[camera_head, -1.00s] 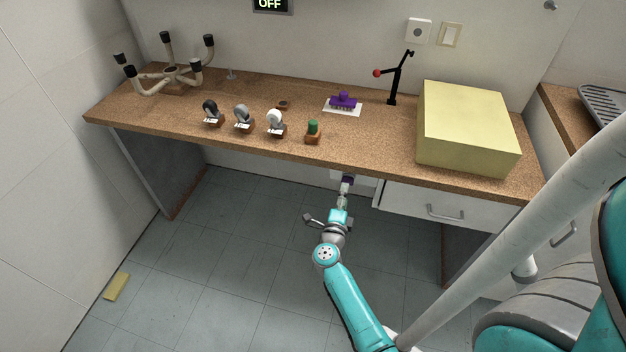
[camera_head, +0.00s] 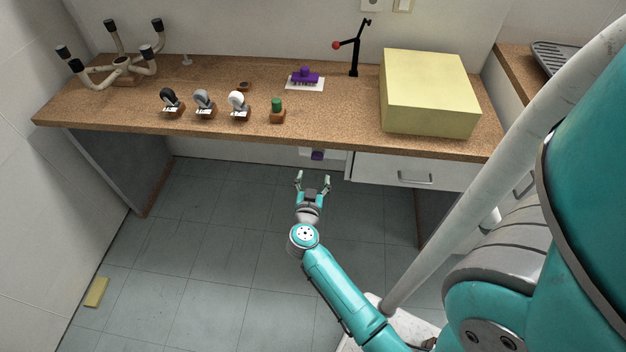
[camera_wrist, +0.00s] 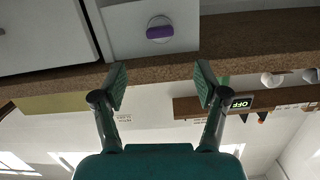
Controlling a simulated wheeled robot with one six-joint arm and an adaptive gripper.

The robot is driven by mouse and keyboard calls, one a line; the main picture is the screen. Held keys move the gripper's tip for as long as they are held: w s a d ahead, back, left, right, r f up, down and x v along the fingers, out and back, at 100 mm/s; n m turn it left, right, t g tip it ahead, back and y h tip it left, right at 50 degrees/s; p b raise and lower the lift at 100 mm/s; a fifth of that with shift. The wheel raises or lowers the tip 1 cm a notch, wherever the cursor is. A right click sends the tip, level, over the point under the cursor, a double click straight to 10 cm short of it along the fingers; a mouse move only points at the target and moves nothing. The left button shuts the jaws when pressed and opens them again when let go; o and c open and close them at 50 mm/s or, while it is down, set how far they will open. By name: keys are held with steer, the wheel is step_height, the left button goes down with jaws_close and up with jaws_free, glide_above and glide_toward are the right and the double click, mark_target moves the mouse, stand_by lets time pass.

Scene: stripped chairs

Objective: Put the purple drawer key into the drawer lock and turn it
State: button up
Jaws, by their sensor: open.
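The purple drawer key (camera_head: 317,155) is at the drawer lock under the desk's front edge. In the wrist view its purple head (camera_wrist: 160,33) lies level across the round pale lock (camera_wrist: 158,20), on a light grey panel (camera_wrist: 125,28). The key's shaft is hidden behind its head. My gripper (camera_head: 313,181) is open and empty, in front of and below the key, with a gap between. In the wrist view the fingers (camera_wrist: 161,80) stand wide apart, with the key beyond them.
A white drawer front (camera_head: 380,168) with a metal handle is right of the lock. The cork-brown desktop (camera_head: 340,128) overhangs it. On top are casters, a purple brush-like object (camera_head: 305,76), and a yellow box (camera_head: 430,95). The floor (camera_head: 210,240) around my arm is mostly clear.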

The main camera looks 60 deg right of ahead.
mark_target(318, 158)
steer(key=shift+n, duration=0.5)
steer(key=x, duration=1)
steer(key=shift+w+d, duration=0.15)
steer(key=shift+d, duration=0.05)
steer(key=shift+c, duration=0.3)
jaws_close()
steer(key=m+t, duration=0.1)
steer(key=m, duration=0.4)
